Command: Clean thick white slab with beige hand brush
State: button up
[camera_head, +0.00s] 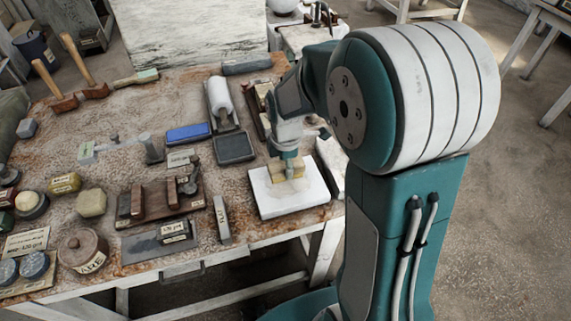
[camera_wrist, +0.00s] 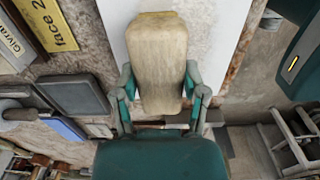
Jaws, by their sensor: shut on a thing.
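The thick white slab (camera_head: 306,200) lies flat near the table's front right edge. It also shows in the wrist view (camera_wrist: 216,30) behind the brush. My gripper (camera_head: 288,166) is over the slab, pointing down. It is shut on the beige hand brush (camera_head: 287,173). In the wrist view the brush (camera_wrist: 157,62) sits between my two fingers (camera_wrist: 160,92), with its long beige body reaching away over the slab. The brush appears to be on or just above the slab; I cannot tell whether they touch.
A dark square block (camera_head: 235,148) and a blue block (camera_head: 188,133) lie behind and left of the slab. Wooden tools on a board (camera_head: 165,200) lie farther left. The table's front edge is close.

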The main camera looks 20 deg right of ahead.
jog(key=shift+f, duration=0.55)
jog(key=shift+d, duration=1.1)
jog(key=shift+a, duration=2.2)
jog(key=shift+d, duration=2.2)
jog(key=shift+a, duration=0.1)
